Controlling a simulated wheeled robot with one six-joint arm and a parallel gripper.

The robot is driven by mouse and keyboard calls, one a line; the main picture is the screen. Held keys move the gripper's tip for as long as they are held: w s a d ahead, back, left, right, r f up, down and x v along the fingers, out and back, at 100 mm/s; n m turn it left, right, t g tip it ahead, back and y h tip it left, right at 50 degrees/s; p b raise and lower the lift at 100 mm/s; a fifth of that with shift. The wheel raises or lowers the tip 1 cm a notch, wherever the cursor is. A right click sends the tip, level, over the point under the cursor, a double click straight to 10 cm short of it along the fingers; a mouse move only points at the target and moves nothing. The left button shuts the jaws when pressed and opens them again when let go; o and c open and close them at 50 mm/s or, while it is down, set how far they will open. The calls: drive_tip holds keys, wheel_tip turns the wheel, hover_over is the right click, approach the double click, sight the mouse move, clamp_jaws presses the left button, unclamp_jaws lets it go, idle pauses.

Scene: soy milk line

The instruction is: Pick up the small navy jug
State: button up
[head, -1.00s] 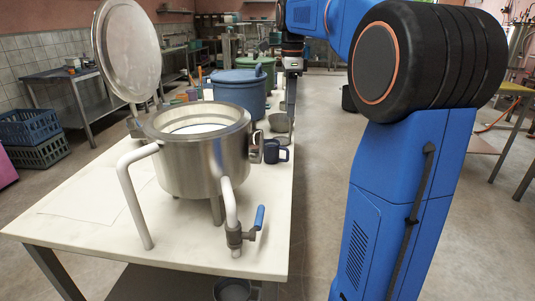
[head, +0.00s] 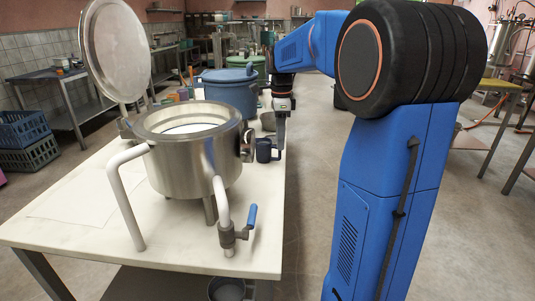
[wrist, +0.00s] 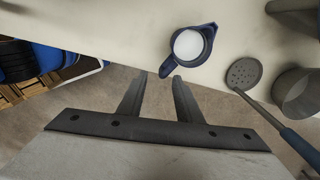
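The small navy jug (head: 264,149) stands upright near the right edge of the white table, just right of the steel pot in the head view. In the wrist view the jug (wrist: 189,47) is seen from above with white liquid inside, its handle pointing down and left towards my fingers. My gripper (wrist: 161,76) is open, its two fingers apart and pointing at the handle. The fingertips appear just short of the handle, with nothing between them. In the head view my gripper (head: 281,128) hangs beside the jug at the table edge.
A steel pot (head: 190,165) with an open lid (head: 117,50) and a blue-handled tap (head: 251,217) fills the table's near part. A blue pot (head: 230,92) stands behind. In the wrist view a perforated ladle (wrist: 244,73) and a grey pan (wrist: 298,92) lie right of the jug.

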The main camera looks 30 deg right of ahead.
sight(269, 152)
drive_tip(key=shift+w+d+f, duration=0.15)
drive_tip(key=shift+f, duration=2.35)
clamp_jaws()
